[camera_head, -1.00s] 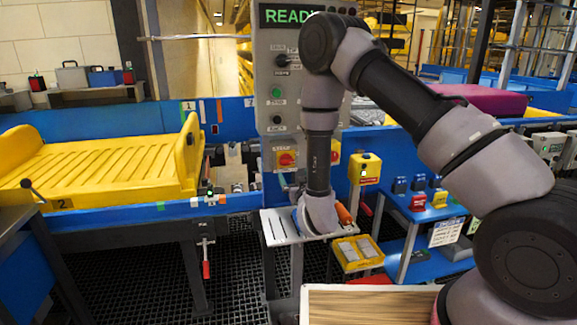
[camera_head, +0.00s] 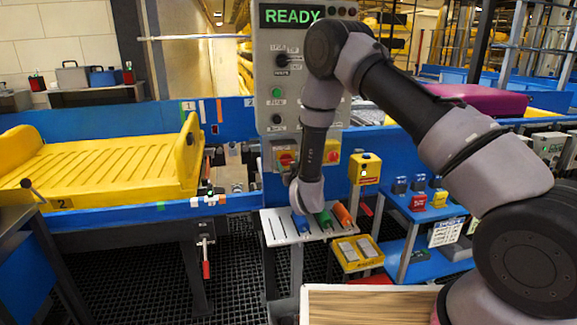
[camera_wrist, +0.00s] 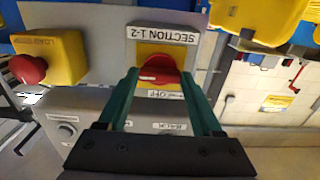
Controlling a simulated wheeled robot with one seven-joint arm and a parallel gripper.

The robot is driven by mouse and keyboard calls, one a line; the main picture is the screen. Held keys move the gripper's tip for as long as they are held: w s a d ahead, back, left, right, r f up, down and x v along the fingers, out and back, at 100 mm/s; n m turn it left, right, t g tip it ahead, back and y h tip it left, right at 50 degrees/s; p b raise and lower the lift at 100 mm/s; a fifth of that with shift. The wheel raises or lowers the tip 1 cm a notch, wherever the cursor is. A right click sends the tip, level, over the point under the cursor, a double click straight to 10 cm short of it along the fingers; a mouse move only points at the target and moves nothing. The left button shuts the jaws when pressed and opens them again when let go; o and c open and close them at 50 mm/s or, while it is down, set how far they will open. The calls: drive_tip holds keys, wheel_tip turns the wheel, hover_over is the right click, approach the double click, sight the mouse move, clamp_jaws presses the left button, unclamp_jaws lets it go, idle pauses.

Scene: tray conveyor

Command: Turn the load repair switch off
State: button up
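A red rotary switch (camera_wrist: 158,72) on a yellow plate sits on the grey panel in the wrist view, between a "SECTION 1-2" label and an "OFF" label; I cannot read "load repair" on it. In the head view the switch (camera_head: 286,158) is at the panel's lower left. My gripper (camera_wrist: 160,78) has two green fingers standing apart, one to each side of the red knob. Whether they touch it is unclear. In the head view my wrist hides the fingers.
A yellow box with a red push button (camera_wrist: 28,69) is beside the switch. A perforated shelf (camera_head: 276,229) with blue, green and orange handles lies below my wrist. A yellow tray (camera_head: 95,165) rests on the conveyor at left. The panel screen (camera_head: 292,15) reads READY.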

drive_tip(key=c, duration=0.6)
drive_tip(key=shift+c, duration=0.2)
drive_tip(key=n, duration=0.4)
drive_tip(key=shift+n, duration=0.3)
drive_tip(key=n, duration=0.4)
drive_tip(key=shift+n, duration=0.3)
drive_tip(key=n, duration=0.4)
drive_tip(key=shift+n, duration=2.4)
